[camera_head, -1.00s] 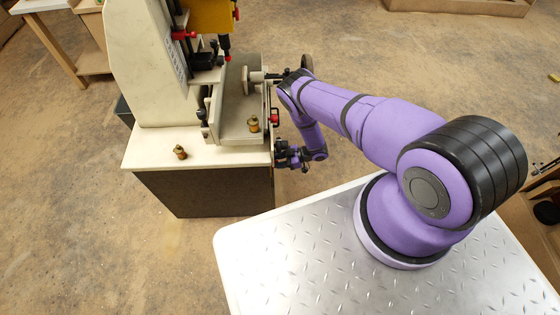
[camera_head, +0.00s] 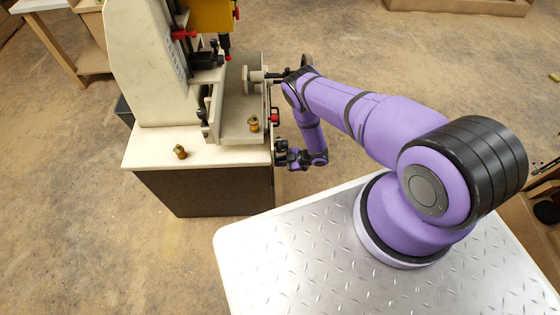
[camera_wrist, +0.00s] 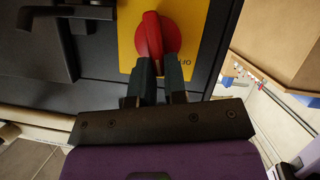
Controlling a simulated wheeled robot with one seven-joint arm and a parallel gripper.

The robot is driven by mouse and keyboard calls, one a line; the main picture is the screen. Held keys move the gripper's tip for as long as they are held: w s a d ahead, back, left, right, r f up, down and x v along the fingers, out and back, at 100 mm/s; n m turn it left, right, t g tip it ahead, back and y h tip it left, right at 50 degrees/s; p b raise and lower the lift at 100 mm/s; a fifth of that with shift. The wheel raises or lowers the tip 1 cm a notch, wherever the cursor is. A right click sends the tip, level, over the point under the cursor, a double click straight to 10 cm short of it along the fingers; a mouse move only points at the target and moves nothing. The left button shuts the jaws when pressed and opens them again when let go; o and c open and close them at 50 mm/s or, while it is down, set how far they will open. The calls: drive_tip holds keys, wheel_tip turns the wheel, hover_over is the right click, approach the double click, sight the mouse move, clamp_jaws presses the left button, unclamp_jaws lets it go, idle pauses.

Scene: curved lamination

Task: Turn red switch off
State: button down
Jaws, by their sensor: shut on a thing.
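The red switch (camera_wrist: 150,38) is a rotary knob on a yellow plate (camera_wrist: 195,25), seen at the top centre of the wrist view. My gripper (camera_wrist: 160,66) has its two dark fingers shut on the lower part of the knob. The knob's long grip stands nearly upright in the picture. Partly hidden lettering, apparently "OFF", shows on the plate to the right of the fingers. In the head view my gripper (camera_head: 284,157) is at the right side of the cream machine (camera_head: 150,70), and the switch cannot be made out there.
The yellow plate sits on a dark panel (camera_wrist: 85,60), with a black lever (camera_wrist: 55,14) at upper left. In the head view a brass knob (camera_head: 180,152) stands on the machine's table. My arm passes close to the machine's right edge. Open floor (camera_head: 60,230) lies at left.

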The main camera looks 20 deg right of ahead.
drive_tip(key=n+t, duration=0.1)
drive_tip(key=n, duration=0.1)
drive_tip(key=s+f+n+t, duration=0.1)
drive_tip(key=n+t, duration=0.2)
drive_tip(key=n, duration=0.2)
drive_tip(key=shift+s+a+f+t, duration=0.2)
drive_tip(key=shift+s+f+t, duration=0.1)
drive_tip(key=shift+s, duration=0.1)
drive_tip(key=shift+n, duration=0.3)
drive_tip(key=c, duration=1.2)
unclamp_jaws()
drive_tip(key=shift+o, duration=0.2)
drive_tip(key=v, duration=1)
drive_tip(key=shift+s+d, duration=0.2)
drive_tip(key=shift+d, duration=0.15)
drive_tip(key=shift+f, duration=0.15)
